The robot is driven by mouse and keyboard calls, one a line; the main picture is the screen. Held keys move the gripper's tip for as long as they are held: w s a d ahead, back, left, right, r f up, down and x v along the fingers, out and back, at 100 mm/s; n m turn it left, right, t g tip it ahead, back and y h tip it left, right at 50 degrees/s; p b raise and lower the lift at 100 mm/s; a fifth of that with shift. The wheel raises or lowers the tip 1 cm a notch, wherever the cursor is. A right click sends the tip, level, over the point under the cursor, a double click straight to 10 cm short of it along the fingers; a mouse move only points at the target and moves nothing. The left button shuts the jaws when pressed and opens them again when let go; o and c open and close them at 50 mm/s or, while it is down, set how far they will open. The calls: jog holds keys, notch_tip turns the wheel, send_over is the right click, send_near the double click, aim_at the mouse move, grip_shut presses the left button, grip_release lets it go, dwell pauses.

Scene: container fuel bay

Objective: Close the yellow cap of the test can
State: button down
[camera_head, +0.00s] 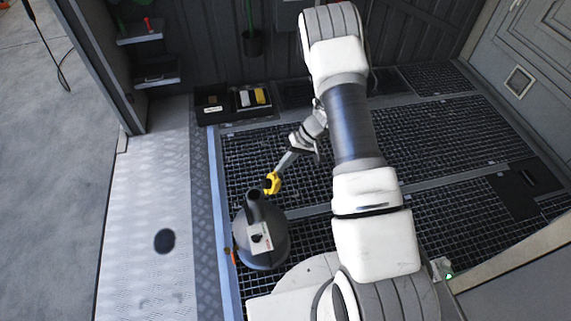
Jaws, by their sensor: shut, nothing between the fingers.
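The test can (263,254) is a dark grey can with a pale label, standing on the floor grating left of my arm. Its neck (254,206) points up toward the camera, and its mouth looks dark and uncovered. The yellow cap (271,184) is beside the neck, on its upper right, off the opening. My gripper (282,170) is shut and empty, reaching down from the upper right. Its tips are at the yellow cap in the picture; I cannot tell whether they touch it. How the cap joins the can is too small to see.
Two dark bins (212,101) stand by the back wall; the right one (253,97) holds yellow and white items. Wall shelves (140,32) are at the upper left. A metal ramp (148,225) lies left of the grating. The grating (440,133) right of my arm is mostly clear.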

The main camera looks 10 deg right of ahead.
aim_at(273, 180)
jog(key=shift+s+a+r+h+p, duration=0.1)
jog(key=shift+a+r+h+p, duration=0.15)
jog(key=shift+a+h, duration=0.3)
jog(key=shift+a+r+h+p, duration=0.2)
jog(key=shift+a+h+p, duration=0.15)
jog(key=shift+a, duration=0.25)
jog(key=shift+s+a+r+h+p, duration=0.1)
jog(key=shift+a+r+h+p, duration=0.15)
jog(key=shift+a+h, duration=0.3)
jog(key=shift+a+f+h+p, duration=1.15)
jog(key=shift+a+h, duration=1.3)
jog(key=shift+a, duration=2.4)
jog(key=s+a+f+h+b, duration=0.1)
jog(key=a+f+h+b, duration=0.3)
jog(key=f+b, duration=0.5)
jog(key=shift+a+f+t+b, duration=0.15)
jog(key=shift+a+t+b, duration=0.2)
jog(key=shift+a, duration=1)
